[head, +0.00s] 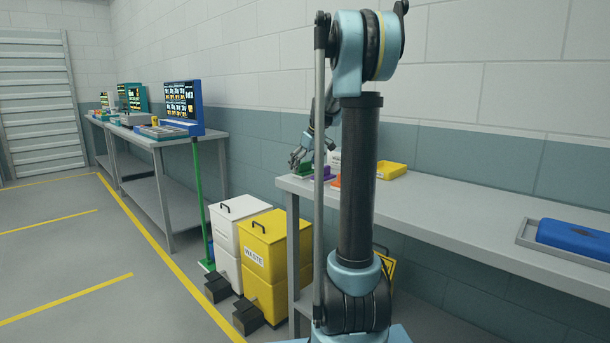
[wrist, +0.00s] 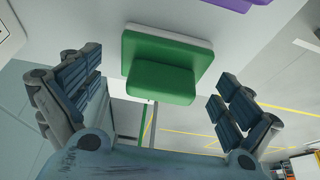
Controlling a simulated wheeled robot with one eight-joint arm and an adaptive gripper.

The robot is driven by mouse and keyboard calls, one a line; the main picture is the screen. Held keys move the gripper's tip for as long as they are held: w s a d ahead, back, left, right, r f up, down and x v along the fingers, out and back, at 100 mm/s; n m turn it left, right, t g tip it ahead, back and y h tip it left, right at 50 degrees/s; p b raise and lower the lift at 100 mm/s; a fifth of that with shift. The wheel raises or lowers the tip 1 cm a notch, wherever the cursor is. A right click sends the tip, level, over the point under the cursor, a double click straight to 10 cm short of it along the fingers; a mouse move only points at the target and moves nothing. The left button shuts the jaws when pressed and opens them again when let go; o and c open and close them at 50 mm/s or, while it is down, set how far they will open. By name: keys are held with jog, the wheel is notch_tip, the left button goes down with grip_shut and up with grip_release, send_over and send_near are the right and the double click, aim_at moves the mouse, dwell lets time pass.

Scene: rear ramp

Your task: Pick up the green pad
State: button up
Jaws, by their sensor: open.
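The green pad (wrist: 166,50) is in the upper middle of the wrist view, a flat green piece with a white layer along its far edge. A green block (wrist: 160,84) stands out from it toward the camera. In the head view the pad (head: 304,168) is small, at the far left end of the right-hand bench. My gripper (wrist: 162,72) is open, one finger to each side of the pad, with visible gaps and no contact seen. In the head view my gripper (head: 297,157) is just above the pad, partly behind my arm.
A purple item (wrist: 232,3) lies beside the pad on the bench (head: 450,208). An orange item (head: 336,181) and a yellow tray (head: 392,170) are farther right. A blue case (head: 575,237) sits in a grey tray. White and yellow bins (head: 270,250) stand left of the bench.

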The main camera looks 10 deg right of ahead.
aim_at(305, 162)
jog(key=shift+c, duration=0.5)
jog(key=c, duration=1.1)
jog(key=shift+r, duration=0.15)
notch_tip(305, 162, up, 10)
jog(key=shift+f, duration=0.1)
jog(key=o, duration=0.5)
jog(key=c, duration=0.4)
jog(key=shift+o, duration=0.2)
jog(key=shift+s, duration=0.1)
